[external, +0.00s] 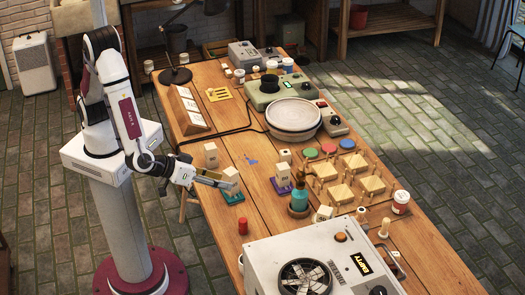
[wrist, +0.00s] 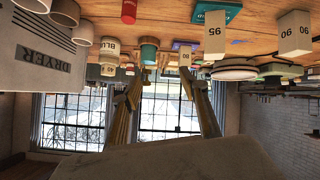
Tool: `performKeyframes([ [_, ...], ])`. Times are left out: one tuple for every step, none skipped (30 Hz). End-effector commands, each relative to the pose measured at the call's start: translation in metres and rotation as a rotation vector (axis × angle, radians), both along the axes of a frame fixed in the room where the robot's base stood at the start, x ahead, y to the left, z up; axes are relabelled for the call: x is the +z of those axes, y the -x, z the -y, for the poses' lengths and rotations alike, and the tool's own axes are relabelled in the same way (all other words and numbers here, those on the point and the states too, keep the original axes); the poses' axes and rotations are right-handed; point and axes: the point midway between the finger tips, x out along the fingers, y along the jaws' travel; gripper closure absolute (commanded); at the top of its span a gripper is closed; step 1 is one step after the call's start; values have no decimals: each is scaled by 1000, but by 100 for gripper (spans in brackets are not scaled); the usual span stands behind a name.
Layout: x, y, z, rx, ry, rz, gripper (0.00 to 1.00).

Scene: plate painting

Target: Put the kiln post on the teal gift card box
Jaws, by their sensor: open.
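A cream block marked 95 (wrist: 214,36) appears to be the kiln post, though I cannot be sure. It appears to stand upright on the teal gift card box (wrist: 231,15). The external view also shows the block (external: 231,174) and the teal box (external: 234,198) near the table's left edge. My gripper (external: 229,184) is open and empty, level beside the block. In the wrist view, which is upside down, the gripper's fingers (wrist: 162,83) are apart, with the block to the right of them. In the external view, the gripper partly overlaps the block.
A cream block marked 90 (external: 210,155) stands on the table beyond the gripper. A purple box (external: 281,187) bears another cream block (external: 283,173). A teal bottle (external: 299,194), a red jar (external: 243,226) and the dryer (external: 318,262) stand nearer the camera.

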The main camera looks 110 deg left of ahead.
Motion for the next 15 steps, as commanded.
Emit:
performKeyframes([
  [11, -8, 4, -34, 37, 18, 56],
  [15, -12, 7, -58, 57, 26, 56],
  [22, -17, 11, -89, 84, 35, 56],
  [27, -20, 14, -111, 102, 42, 56],
  [33, -23, 17, -135, 120, 49, 56],
  [40, -27, 21, -167, 143, 57, 56],
  [46, -29, 24, -191, 158, 64, 56],
  [51, -31, 27, -215, 174, 68, 56],
  [59, -33, 31, -246, 194, 76, 56],
  [65, -34, 34, -270, 208, 80, 56],
  [70, -35, 37, -295, 222, 84, 56],
  [78, -36, 40, -326, 237, 89, 56],
  [85, -36, 43, -350, 249, 92, 56],
  [90, -36, 46, -375, 260, 94, 56],
  [98, -35, 49, -407, 273, 96, 56],
])
